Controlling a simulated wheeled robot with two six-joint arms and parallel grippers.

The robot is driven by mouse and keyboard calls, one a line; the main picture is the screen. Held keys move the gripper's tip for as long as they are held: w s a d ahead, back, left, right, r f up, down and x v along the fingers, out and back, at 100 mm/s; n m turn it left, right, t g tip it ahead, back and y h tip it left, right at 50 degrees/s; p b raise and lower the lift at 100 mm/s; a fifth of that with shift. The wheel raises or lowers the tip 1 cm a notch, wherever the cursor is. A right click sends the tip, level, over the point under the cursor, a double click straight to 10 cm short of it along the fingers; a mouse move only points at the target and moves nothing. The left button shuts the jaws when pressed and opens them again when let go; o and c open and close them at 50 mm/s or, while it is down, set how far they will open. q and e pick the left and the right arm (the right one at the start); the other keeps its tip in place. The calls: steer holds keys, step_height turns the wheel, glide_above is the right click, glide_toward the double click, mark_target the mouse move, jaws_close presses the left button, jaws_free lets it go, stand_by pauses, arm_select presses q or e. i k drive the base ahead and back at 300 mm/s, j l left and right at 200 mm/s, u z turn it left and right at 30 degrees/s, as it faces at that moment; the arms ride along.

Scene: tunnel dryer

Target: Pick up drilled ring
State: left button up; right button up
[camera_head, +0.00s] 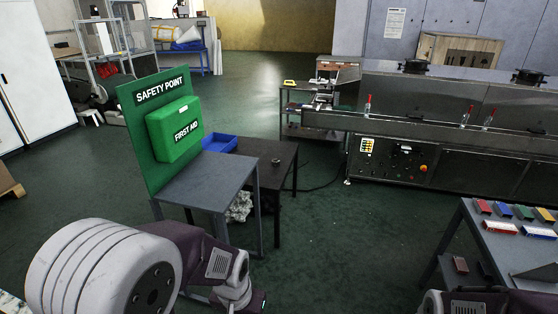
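A small dark round piece (276,161), which looks like the drilled ring, stands on the dark low table (286,173) just right of the blue bin. It is too small to make out any drilled holes. My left arm comes in from the lower left, and its wrist reaches the bottom edge, well short of that table; its fingers do not show. Only part of my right arm shows at the bottom right edge, and its gripper is out of the picture.
The steel tunnel dryer (440,150) runs along the right. A table (490,237) with coloured blocks is at lower right. Green floor between is clear.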

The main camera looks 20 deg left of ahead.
mark_target(276, 162)
steer(key=i+z, duration=0.1)
steer(key=i, duration=0.75)
steer(key=i+j+z, duration=0.1)
steer(key=i, duration=1.3)
steer(key=i+l+u, duration=0.15)
steer(key=i, duration=0.9)
steer(key=i+u, duration=0.2)
steer(key=u, duration=0.25)
steer(key=i+u, duration=0.25)
steer(key=u, duration=0.2)
steer(key=i+l+u, duration=0.15)
steer(key=u, duration=0.3)
steer(key=i+l+u, duration=0.2)
steer(key=u, duration=0.25)
steer(key=i+l+u, duration=0.15)
steer(key=l+u, duration=0.15)
steer(key=u, duration=0.15)
steer(key=i+l+u, duration=0.1)
steer(key=l+u, duration=0.2)
steer(key=u, duration=0.15)
steer(key=i+l+u, duration=0.2)
steer(key=u, duration=0.25)
steer(key=i+l+u, duration=0.1)
steer(key=l+u, duration=0.35)
